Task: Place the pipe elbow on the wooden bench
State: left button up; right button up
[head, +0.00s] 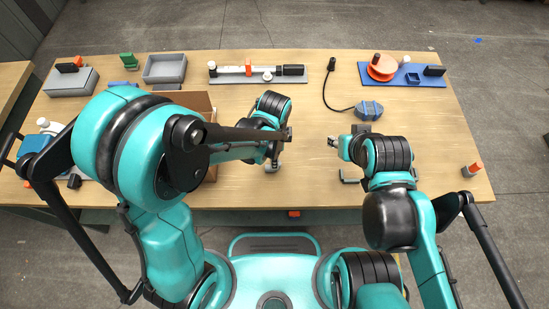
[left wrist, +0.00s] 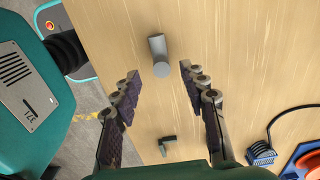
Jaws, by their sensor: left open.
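A short grey pipe piece, which looks like the pipe elbow (left wrist: 157,48), is on the wooden bench (left wrist: 120,20) in the left wrist view. In the head view the elbow (head: 272,168) shows only partly below my left gripper (head: 274,157), near the front of the bench (head: 310,185). My left gripper (left wrist: 160,75) is open, with its fingers apart and nothing held between them. The elbow appears just past the fingertips; I cannot tell the exact gap. My right gripper (head: 334,142) is over the bench to the right; its fingers are too small to read.
A blue connector (head: 369,110) with a black cable is farther back. An open cardboard box (head: 203,101) stands left, partly hidden by my arm. Grey trays, a pipe fixture (head: 258,73) and an orange reel (head: 381,68) line the back.

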pick_arm(q)
notch_tip(320, 180, up, 5)
jog(key=shift+r+p, duration=0.1)
jog(key=shift+p, duration=0.55)
jog(key=s+a+r+n+t, duration=0.2)
jog(key=a+r+n, duration=0.4)
jog(key=a+n, duration=0.3)
jog(key=s+a+r+n+t, duration=0.2)
jog(key=a+r+n+t, duration=0.3)
jog(key=a+r+n, duration=0.2)
jog(key=shift+s+a+r+n, duration=0.15)
jog(key=shift+s+a+n, duration=0.15)
jog(key=shift+a+n, duration=0.75)
